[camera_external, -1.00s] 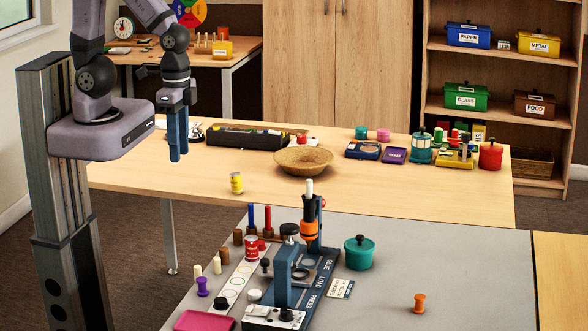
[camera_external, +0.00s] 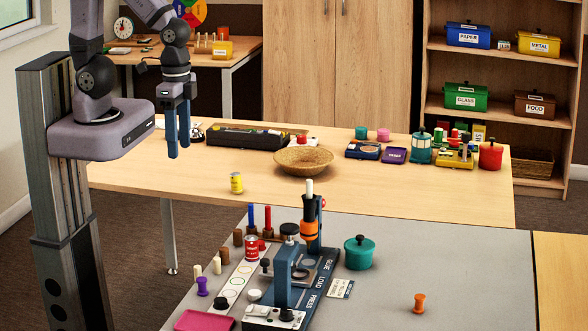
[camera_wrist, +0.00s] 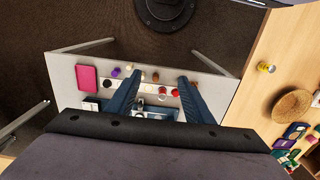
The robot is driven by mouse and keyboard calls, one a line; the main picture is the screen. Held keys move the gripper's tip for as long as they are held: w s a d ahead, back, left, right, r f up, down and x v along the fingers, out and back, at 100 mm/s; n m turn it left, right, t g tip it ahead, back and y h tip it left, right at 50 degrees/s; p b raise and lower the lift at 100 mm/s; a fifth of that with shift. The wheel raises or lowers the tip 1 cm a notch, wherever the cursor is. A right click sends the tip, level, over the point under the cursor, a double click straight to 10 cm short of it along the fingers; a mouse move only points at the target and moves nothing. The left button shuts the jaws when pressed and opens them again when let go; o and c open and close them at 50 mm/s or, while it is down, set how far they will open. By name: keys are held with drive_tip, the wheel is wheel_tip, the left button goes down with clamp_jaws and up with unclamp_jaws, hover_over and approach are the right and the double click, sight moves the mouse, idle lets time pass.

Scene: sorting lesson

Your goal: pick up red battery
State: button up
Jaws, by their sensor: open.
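I cannot tell for certain which thing is the red battery. A red upright cylinder (camera_external: 268,217) stands beside a blue cylinder (camera_external: 251,216) at the back left of the grey table. A red and white can (camera_external: 251,248) stands just in front of them. My gripper (camera_external: 178,152) hangs in the air left of these things, fingers pointing down, apart from everything. In the wrist view, my gripper (camera_wrist: 160,79) is open and empty, with small items and a red one (camera_wrist: 175,92) seen far below between its fingers.
The grey table (camera_external: 450,270) also holds a blue press (camera_external: 285,270), a teal pot (camera_external: 359,253), an orange spool (camera_external: 419,303) and a pink tray (camera_external: 204,320). The wooden table (camera_external: 370,195) behind bears a yellow can (camera_external: 236,183) and a bowl (camera_external: 303,160).

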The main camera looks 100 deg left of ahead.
drive_tip(key=w+a+r+m+t+b, duration=0.2)
drive_tip(key=w+a+r+t+b, duration=0.1)
drive_tip(key=w+a+t+b, duration=0.65)
drive_tip(key=w+a+r+m+t+b, duration=0.1)
drive_tip(key=w+a+r+t+b, duration=0.4)
drive_tip(key=w+a, duration=0.6)
drive_tip(key=s+d+f+m+g+h+b, duration=0.1)
drive_tip(key=s+d+f+m+h+b, duration=0.1)
drive_tip(key=s+d+m+h+b, duration=0.25)
drive_tip(key=s+d+f+m+h+b, duration=0.1)
drive_tip(key=s+d+f+h+b, duration=0.2)
drive_tip(key=s+d+h, duration=0.35)
drive_tip(key=h+p, duration=0.1)
approach(251, 241)
drive_tip(key=shift+w+a+f+p+x, duration=0.1)
drive_tip(key=shift+p+x, duration=0.2)
drive_tip(key=shift+x, duration=0.65)
drive_tip(key=shift+w+a+f+p+x, duration=0.15)
drive_tip(key=shift+p+x, duration=0.15)
drive_tip(key=shift+x, duration=0.7)
drive_tip(key=shift+w+a+f+p+x, duration=0.1)
drive_tip(key=shift+p+x, duration=0.2)
drive_tip(key=shift+x, duration=0.65)
drive_tip(key=shift+c, duration=0.5)
